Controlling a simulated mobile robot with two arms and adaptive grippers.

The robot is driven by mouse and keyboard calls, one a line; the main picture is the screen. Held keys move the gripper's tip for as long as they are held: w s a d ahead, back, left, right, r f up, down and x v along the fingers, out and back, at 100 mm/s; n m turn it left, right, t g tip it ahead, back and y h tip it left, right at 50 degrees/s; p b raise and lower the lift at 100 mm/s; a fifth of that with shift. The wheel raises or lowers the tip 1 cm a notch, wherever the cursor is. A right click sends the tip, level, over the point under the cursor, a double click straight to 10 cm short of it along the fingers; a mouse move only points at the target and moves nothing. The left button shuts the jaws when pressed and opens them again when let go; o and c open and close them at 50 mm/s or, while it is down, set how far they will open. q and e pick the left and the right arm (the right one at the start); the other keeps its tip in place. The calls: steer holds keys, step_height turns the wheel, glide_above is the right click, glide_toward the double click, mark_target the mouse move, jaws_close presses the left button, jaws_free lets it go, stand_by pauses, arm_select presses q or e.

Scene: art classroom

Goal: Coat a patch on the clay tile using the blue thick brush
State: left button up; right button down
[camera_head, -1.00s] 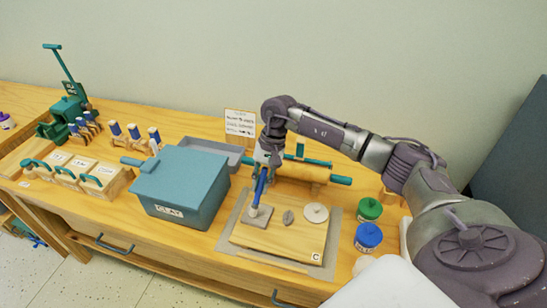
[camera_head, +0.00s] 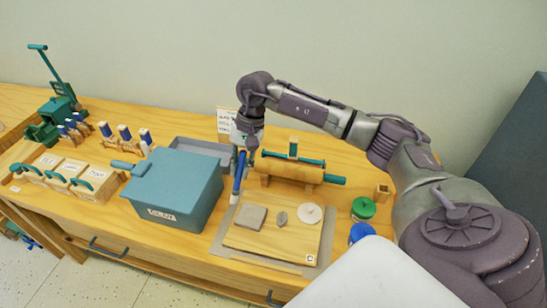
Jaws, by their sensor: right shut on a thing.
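My right gripper (camera_head: 243,148) is shut on the blue thick brush (camera_head: 238,175), which hangs nearly upright with its head down. The brush head is in front of the left edge of the wooden board (camera_head: 262,243) as seen here, apart from the clay tile; its height is hard to judge. The square grey-brown clay tile (camera_head: 250,217) lies flat on the board's left part. No clearly different coloured patch shows on it at this size. My left gripper is not in view.
A grey oval piece (camera_head: 282,218) and a pale round disc (camera_head: 309,213) share the board. A green-lidded jar (camera_head: 363,208) and a blue-lidded jar (camera_head: 362,232) stand right. A rolling pin (camera_head: 290,172) lies behind; a blue-grey bin (camera_head: 175,190) stands left.

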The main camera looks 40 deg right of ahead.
steer(key=shift+a+p+v, duration=0.2)
steer(key=shift+p+v, duration=0.1)
steer(key=shift+v, duration=0.7)
steer(key=shift+s, duration=0.1)
steer(key=shift+a, duration=0.15)
